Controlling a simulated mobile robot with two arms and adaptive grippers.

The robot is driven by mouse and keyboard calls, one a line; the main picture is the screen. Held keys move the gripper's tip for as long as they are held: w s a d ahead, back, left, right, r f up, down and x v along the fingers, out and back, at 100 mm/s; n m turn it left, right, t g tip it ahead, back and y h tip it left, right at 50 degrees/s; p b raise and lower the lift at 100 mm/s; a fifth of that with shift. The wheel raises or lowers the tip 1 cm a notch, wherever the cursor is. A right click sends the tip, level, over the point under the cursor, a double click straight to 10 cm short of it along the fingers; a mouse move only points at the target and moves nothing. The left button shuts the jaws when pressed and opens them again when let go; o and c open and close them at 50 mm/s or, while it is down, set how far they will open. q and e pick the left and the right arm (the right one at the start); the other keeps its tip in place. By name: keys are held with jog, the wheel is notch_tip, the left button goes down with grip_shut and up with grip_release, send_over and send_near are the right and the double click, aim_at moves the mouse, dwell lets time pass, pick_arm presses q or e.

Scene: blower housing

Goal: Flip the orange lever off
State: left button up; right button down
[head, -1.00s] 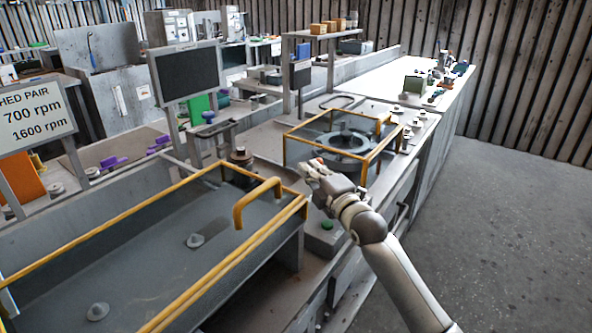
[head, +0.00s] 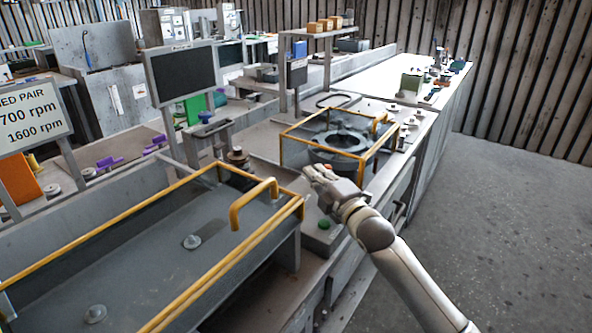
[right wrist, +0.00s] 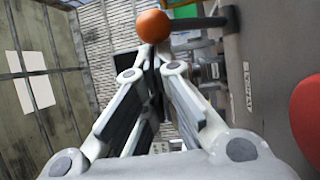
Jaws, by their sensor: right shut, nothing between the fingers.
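The orange ball knob (right wrist: 153,26) of the lever shows at the top of the right wrist view, on a dark rod (right wrist: 202,22) that runs off to the right. My right gripper (right wrist: 150,58) is shut and empty, with its fingertips just below the ball in that picture. I cannot tell whether they touch it. In the head view my right gripper (head: 312,172) is over the bench, between the two yellow-framed covers. The lever cannot be made out clearly there. My left gripper is not in view.
A grey box with a green button (head: 324,225) is below my right gripper. A yellow-framed guard (head: 283,150) stands behind it, and a large yellow-railed cover (head: 215,262) lies to the left. A red rounded part (right wrist: 306,112) is at the right edge of the wrist view. The floor right is clear.

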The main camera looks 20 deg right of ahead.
jog(key=v, duration=1.2)
dwell(0.5)
